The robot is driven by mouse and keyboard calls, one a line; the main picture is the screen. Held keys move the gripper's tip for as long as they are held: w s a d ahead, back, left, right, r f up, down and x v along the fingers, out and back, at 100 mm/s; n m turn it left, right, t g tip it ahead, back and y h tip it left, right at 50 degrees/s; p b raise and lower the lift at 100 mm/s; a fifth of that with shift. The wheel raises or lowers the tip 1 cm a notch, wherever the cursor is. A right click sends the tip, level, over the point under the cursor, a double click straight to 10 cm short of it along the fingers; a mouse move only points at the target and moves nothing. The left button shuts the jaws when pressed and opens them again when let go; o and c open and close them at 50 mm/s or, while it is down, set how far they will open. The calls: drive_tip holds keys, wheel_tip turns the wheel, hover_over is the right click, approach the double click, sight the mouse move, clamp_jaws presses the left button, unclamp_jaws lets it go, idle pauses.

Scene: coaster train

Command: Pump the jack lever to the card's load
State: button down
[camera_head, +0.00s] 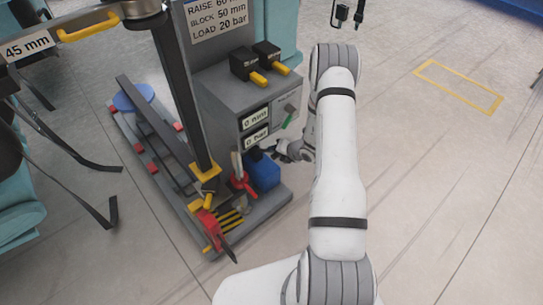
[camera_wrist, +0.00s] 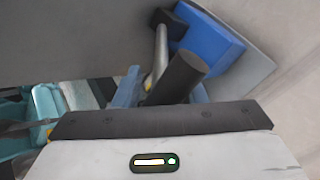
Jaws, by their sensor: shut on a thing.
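The card (camera_head: 216,14) on the panel reads RAISE, then a partly hidden figure in mm, BLOCK 50 mm and LOAD 20 bar. Below it, two readouts show 0 mm (camera_head: 255,118) and 0 bar (camera_head: 256,136). The blue jack unit (camera_head: 264,172) sits at the foot of the grey cabinet; in the wrist view it is the blue block (camera_wrist: 212,45). The jack lever, a dark round bar (camera_wrist: 176,80), points towards the wrist camera. My gripper (camera_head: 283,152) is beside the cabinet, shut on the lever; its contact is partly hidden in the head view.
The grey cabinet (camera_head: 218,98) carries two black valve blocks with yellow handles (camera_head: 257,79) and a green handle (camera_head: 288,118). A red lever (camera_head: 213,226) and a red clamp (camera_head: 242,182) stand at the front of the base. Open floor lies to the right.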

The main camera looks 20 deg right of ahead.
drive_tip(key=shift+w+a+r+p, duration=0.15)
drive_tip(key=shift+w+a+r, duration=0.05)
drive_tip(key=shift+w+r, duration=0.65)
drive_tip(key=shift+w+a+r+p, duration=0.15)
drive_tip(key=shift+w+a+r, duration=0.05)
drive_tip(key=shift+w+r, duration=0.55)
drive_tip(key=c, duration=1.3)
unclamp_jaws()
drive_tip(key=shift+f, duration=0.1)
drive_tip(key=shift+c, duration=0.2)
drive_tip(key=o, duration=0.4)
drive_tip(key=shift+f, duration=0.15)
drive_tip(key=shift+p+v, duration=0.95)
drive_tip(key=shift+v, duration=2.95)
drive_tip(key=shift+a, duration=0.1)
